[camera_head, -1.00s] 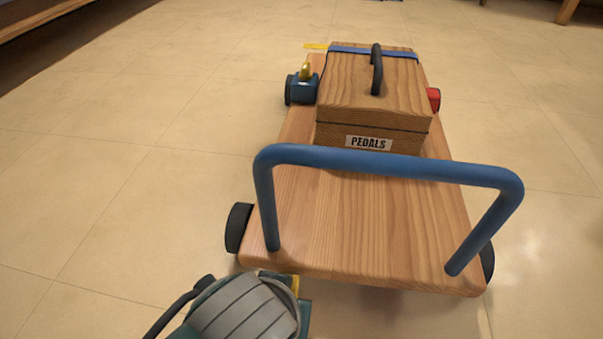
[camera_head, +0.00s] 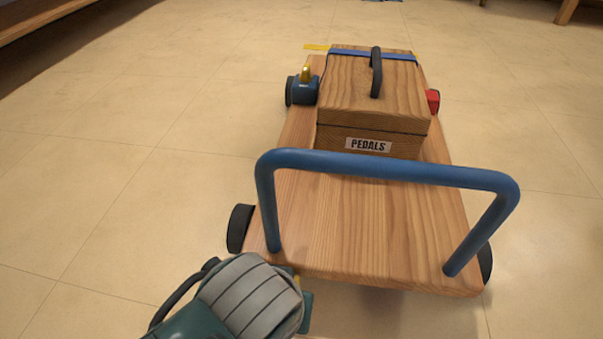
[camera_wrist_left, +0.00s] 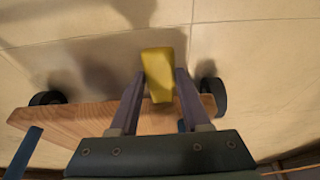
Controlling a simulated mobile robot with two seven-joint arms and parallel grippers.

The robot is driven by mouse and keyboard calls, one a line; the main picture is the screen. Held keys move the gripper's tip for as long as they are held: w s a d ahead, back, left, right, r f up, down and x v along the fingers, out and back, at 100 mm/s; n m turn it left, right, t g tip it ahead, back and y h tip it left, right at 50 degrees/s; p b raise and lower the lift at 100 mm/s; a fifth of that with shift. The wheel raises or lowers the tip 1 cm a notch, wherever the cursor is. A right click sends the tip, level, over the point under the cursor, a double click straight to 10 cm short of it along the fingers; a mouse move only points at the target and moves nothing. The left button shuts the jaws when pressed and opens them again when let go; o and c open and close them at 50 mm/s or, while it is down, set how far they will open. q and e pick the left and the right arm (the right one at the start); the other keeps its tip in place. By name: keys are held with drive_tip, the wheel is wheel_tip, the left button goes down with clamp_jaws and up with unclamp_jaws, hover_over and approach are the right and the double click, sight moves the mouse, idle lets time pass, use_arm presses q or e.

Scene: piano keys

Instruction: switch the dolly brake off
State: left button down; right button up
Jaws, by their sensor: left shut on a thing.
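The wooden dolly (camera_head: 350,225) stands on the floor with a blue push handle (camera_head: 390,167) at its near end. My left gripper (camera_wrist_left: 160,88) is at the dolly's near edge, by the left foot of the handle. In the left wrist view its two fingers are shut on a yellow lever-like piece (camera_wrist_left: 157,70), which sticks out past the fingertips. In the head view my wrist hides nearly all of this piece. My right gripper is not in view.
A wooden box labelled PEDALS (camera_head: 372,100) rests on the dolly's far half under a blue strap (camera_head: 372,52). A red part (camera_head: 433,100) shows at the far right. The tiled floor (camera_head: 130,170) around the dolly is clear.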

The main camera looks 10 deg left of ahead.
use_arm(q)
drive_tip(key=shift+w+r+g+p, duration=0.1)
drive_tip(key=shift+r+g+p, duration=0.3)
drive_tip(key=shift+r+g, duration=0.15)
drive_tip(key=shift+w+g, duration=0.2)
drive_tip(key=shift+g, duration=0.25)
drive_tip(key=shift+w+r+g, duration=0.1)
drive_tip(key=shift+w+g, duration=0.05)
drive_tip(key=shift+g, duration=0.35)
drive_tip(key=shift+r+g+b, duration=0.1)
drive_tip(key=shift+g+b, duration=0.6)
drive_tip(key=shift+b, duration=0.2)
drive_tip(key=shift+r+g, duration=0.25)
drive_tip(key=shift+g, duration=0.05)
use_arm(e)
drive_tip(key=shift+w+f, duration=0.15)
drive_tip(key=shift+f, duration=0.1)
use_arm(q)
drive_tip(key=shift+c, duration=1.8)
unclamp_jaws()
drive_tip(key=shift+r, duration=0.1)
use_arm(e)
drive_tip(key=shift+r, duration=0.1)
